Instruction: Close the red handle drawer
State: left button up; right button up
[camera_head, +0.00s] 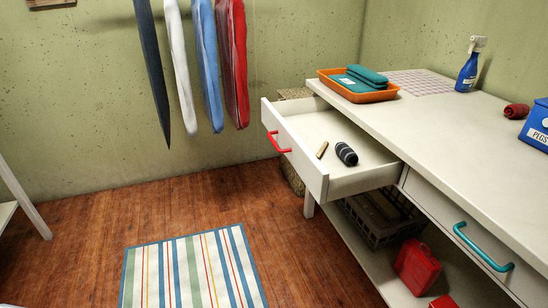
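The drawer with the red handle (278,142) is pulled well out of the white table on the right side of the head view. Its white front panel (306,168) faces left, over the wooden floor. Inside the drawer (318,120) lie a dark, rolled or rounded item (346,154) and a small tan, stick-like piece (322,149). Nothing touches the red handle. Neither of my grippers shows in this view.
A second drawer with a teal handle (482,247) is shut. The table top (440,130) holds an orange tray (350,91), a blue spray bottle (467,72) and a blue pegs box (537,125). A striped rug (190,272) lies on open floor.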

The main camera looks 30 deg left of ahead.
aim_at(300, 128)
jog(key=z, duration=0.45)
jog(key=i, duration=0.3)
jog(key=u, duration=0.95)
jog(key=i, duration=0.7)
jog(key=u, duration=0.65)
jog(key=k, duration=0.5)
jog(key=u, duration=1.4)
jog(key=i, duration=0.95)
jog(key=z, duration=2.6)
jog(key=i, duration=0.55)
jog(key=u, duration=0.05)
